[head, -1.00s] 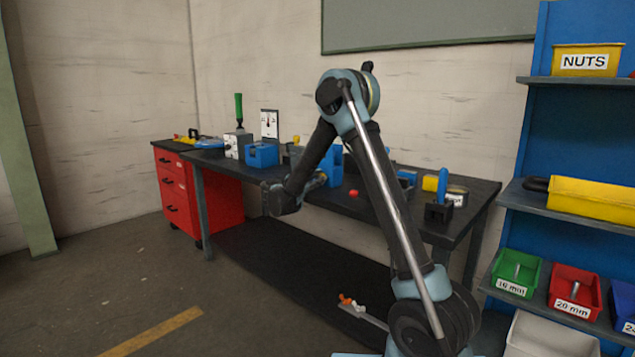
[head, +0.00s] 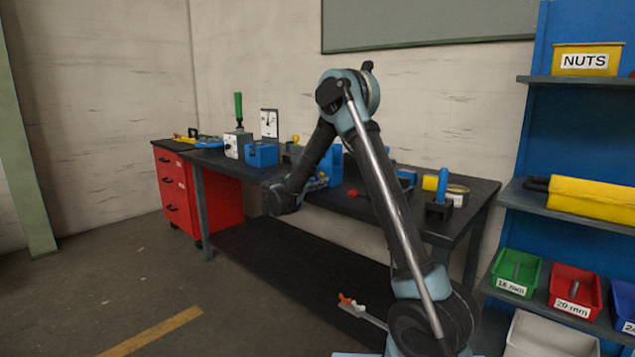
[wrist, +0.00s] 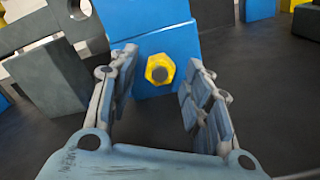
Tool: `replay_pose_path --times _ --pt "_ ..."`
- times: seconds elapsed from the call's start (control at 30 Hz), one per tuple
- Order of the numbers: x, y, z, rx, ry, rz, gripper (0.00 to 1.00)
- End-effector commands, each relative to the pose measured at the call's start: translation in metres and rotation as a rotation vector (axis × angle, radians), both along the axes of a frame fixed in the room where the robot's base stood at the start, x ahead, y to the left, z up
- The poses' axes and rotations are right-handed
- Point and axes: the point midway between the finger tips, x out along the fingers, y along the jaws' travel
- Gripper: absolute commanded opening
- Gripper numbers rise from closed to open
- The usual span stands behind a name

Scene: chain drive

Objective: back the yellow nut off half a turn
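The yellow nut (wrist: 160,69) sits on a dark bolt end on the front face of a blue block (wrist: 160,40) in the wrist view. My gripper (wrist: 158,80) is open, with one finger to the left of the nut and one to the right. A gap shows on both sides, and neither finger appears to touch the nut. In the head view, my gripper (head: 318,181) is small, in front of the blue block (head: 334,165) on the dark workbench (head: 335,207). My arm hides the nut there.
Grey blocks (wrist: 52,75) stand close left of my left finger. A red part (head: 353,193) lies on the bench right of my gripper. A blue-handled tool (head: 442,185) stands farther right. The bench surface right of the blue block is mostly clear.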

Motion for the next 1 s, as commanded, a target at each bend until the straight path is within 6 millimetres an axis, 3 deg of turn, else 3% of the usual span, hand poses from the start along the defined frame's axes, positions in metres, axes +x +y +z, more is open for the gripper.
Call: replay_pose_path --times 0.27,0.7,1.0 --pt "-0.011 0.009 0.000 0.000 0.000 0.002 0.45" --pt "-0.073 0.058 -0.001 0.000 0.000 0.004 0.45" --pt "-0.093 0.073 -0.001 0.000 0.001 0.000 0.45"
